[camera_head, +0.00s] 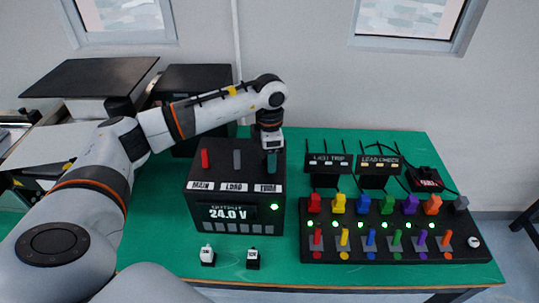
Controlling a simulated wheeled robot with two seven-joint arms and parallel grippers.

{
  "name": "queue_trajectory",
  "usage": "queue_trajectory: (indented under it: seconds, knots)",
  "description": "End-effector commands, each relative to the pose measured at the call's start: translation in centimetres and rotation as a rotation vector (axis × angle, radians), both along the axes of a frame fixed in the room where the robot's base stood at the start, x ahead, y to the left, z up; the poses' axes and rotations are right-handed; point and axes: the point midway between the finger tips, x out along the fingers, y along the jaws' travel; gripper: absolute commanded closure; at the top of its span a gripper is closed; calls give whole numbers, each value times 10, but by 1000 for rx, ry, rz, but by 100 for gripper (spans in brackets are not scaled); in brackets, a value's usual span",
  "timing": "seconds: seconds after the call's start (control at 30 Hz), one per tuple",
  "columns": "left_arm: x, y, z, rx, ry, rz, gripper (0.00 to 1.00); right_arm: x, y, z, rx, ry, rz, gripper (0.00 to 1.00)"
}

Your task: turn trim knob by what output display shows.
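A black power box (222,170) stands on the green table. Its output display (228,213) reads 24.0 V, and a green light glows on its front. On top are a red lever, a grey lever and, at the right, a teal trim knob (271,164), each behind a white label. My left gripper (271,149) points down right over the trim knob, at or just above its top. The fingers are small and partly hidden, so I cannot tell whether they grip the knob. My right gripper is not in view.
A black panel (383,256) with several coloured switches and green lights lies to the right. Two small labelled boxes (329,161) and (380,160) stand behind it. Two small tagged blocks (207,256) and (253,259) stand in front of the power box. Conveyors (95,78) are at left.

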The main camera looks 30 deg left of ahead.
Motion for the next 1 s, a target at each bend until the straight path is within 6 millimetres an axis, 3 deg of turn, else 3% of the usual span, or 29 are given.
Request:
queue_trajectory:
  seconds: [0.37, 0.8, 1.0]
  knots:
    - [0, 0, 7, 0, 0, 0, 44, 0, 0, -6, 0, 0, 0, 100]
    - [0, 0, 94, 0, -3, 0, 44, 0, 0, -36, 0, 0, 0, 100]
    - [0, 0, 116, 1, 1, 0, 44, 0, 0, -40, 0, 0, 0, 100]
